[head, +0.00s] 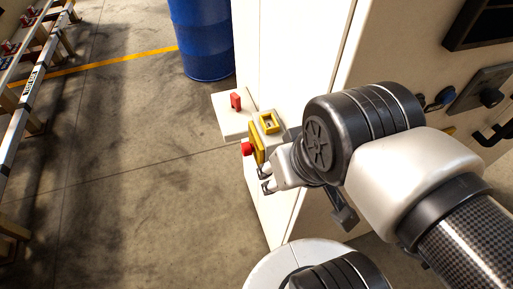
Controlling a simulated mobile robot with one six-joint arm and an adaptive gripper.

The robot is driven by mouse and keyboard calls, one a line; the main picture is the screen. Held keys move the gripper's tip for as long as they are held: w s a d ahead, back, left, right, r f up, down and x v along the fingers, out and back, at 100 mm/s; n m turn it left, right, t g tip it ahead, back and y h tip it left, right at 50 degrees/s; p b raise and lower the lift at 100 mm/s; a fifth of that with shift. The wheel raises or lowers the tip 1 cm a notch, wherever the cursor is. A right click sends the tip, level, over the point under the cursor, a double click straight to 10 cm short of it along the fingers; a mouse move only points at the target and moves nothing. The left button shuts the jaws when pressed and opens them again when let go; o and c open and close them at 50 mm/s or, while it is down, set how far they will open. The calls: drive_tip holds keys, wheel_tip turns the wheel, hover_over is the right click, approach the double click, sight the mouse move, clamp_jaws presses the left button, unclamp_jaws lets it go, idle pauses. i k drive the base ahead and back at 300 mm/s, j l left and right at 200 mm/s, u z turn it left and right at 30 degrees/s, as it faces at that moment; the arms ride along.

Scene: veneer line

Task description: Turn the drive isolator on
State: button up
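A red handle (236,101), likely the drive isolator's, stands on a pale box (229,122) at the cabinet's side. I cannot read its on or off marking. My gripper (265,179) is below and to the right of it in the picture, apart from the handle. Its two fingertips show a gap with nothing between them, so it looks open. A yellow box (257,143) with a red button (247,148) is just above my fingertips in the picture. I cannot tell how near they are in depth.
The white cabinet (285,50) rises behind, with a black handle (494,134) at right. A blue drum (204,40) stands at the back. A railed frame (30,85) runs along the left. The middle floor is clear.

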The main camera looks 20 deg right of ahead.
sight(247, 149)
drive_tip(key=j+z, duration=0.15)
drive_tip(key=j, duration=1.45)
